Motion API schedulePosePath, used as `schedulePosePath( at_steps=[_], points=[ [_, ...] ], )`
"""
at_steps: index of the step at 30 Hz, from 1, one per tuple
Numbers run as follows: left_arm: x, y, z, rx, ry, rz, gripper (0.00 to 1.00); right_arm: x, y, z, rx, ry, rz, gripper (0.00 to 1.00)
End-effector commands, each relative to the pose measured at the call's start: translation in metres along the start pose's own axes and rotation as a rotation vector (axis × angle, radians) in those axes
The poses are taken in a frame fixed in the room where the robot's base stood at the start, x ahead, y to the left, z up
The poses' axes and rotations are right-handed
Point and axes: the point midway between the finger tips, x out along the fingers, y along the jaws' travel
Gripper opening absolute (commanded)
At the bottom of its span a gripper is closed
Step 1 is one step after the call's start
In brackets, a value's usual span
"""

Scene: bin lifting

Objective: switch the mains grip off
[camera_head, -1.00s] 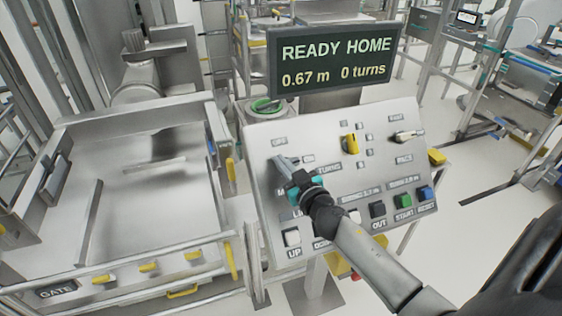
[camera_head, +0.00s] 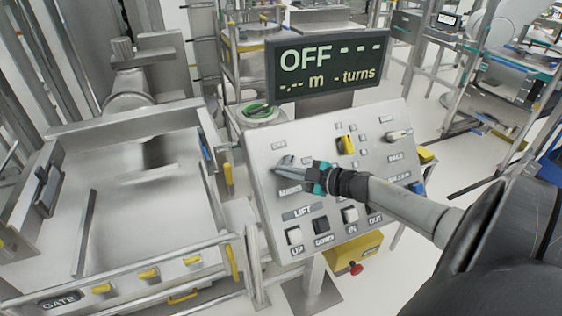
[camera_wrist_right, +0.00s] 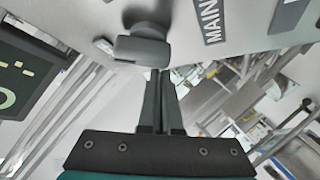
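The mains grip (camera_head: 284,163) is a grey lever knob at the upper left of the sloped control panel, above the MAINS label. In the right wrist view the grip (camera_wrist_right: 143,49) lies just beyond my fingertips, turned sideways. My right gripper (camera_head: 302,167) reaches in from the right, close beside the grip. Its two fingers (camera_wrist_right: 159,73) lie nearly together with nothing visible between them; I cannot tell whether the tips touch the grip. The display (camera_head: 328,66) reads OFF, with dashes for metres and turns. My left gripper is not in view.
The panel (camera_head: 350,187) carries a yellow selector (camera_head: 346,145), another lever (camera_head: 398,135) and several push buttons along its lower edge. A red emergency button (camera_head: 355,268) sits on a yellow box below. A railed metal bay with a gate stands at left.

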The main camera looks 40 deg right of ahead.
Motion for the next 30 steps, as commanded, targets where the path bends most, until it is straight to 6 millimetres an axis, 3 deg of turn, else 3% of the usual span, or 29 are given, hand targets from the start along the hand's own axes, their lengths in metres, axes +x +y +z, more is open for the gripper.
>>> schedulePosePath(
  at_steps=[13,22,30],
  points=[
    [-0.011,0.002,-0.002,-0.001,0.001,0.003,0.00,-0.005,0.000,0.006,-0.295,-0.004,-0.232,0.00],
    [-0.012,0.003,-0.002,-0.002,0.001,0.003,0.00,-0.005,-0.002,0.005,-0.282,-0.002,-0.225,0.00],
    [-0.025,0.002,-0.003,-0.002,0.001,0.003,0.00,-0.007,0.006,-0.004,-0.281,-0.001,-0.224,0.00]
  ],
)
